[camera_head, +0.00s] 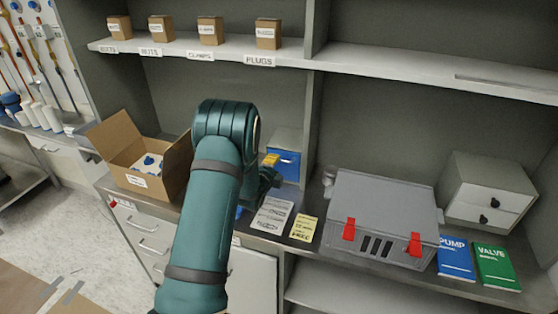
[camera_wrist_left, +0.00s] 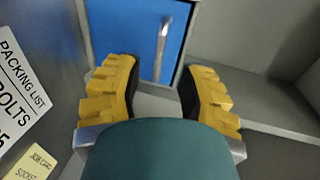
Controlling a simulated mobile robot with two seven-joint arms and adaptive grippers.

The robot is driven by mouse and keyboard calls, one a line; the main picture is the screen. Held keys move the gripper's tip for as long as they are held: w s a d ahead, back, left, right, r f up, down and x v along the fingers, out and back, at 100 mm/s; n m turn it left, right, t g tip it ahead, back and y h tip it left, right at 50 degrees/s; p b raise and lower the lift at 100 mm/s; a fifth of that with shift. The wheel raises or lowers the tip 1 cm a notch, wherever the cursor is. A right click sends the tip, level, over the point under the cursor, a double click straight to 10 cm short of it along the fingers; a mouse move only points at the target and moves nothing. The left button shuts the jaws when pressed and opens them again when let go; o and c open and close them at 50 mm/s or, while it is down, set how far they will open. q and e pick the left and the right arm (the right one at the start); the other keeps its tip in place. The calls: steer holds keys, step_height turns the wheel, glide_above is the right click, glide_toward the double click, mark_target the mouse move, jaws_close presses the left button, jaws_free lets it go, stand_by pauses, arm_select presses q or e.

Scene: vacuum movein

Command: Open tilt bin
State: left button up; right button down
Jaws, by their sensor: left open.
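The tilt bin shows as a blue front (camera_head: 289,167) in a grey housing, at the back of the worktop in the head view. In the left wrist view the blue front (camera_wrist_left: 135,30) looks shut and has an upright metal handle (camera_wrist_left: 163,48). My left gripper (camera_head: 271,160) is in front of the bin, and its arm hides part of it. In the left wrist view the yellow fingers of my left gripper (camera_wrist_left: 160,82) are spread apart and empty, with the handle ahead between them. I cannot tell the exact gap to the handle. My right gripper is not in view.
An open cardboard box (camera_head: 118,140) stands left of my arm. A packing list (camera_head: 272,215) and a yellow card (camera_head: 304,228) lie in front of the bin. A grey case (camera_head: 385,205) with red latches stands to the right. A shelf (camera_head: 220,48) with small boxes runs above.

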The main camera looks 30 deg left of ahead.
arm_select(q)
steer(key=shift+x, duration=2.85)
jaws_close()
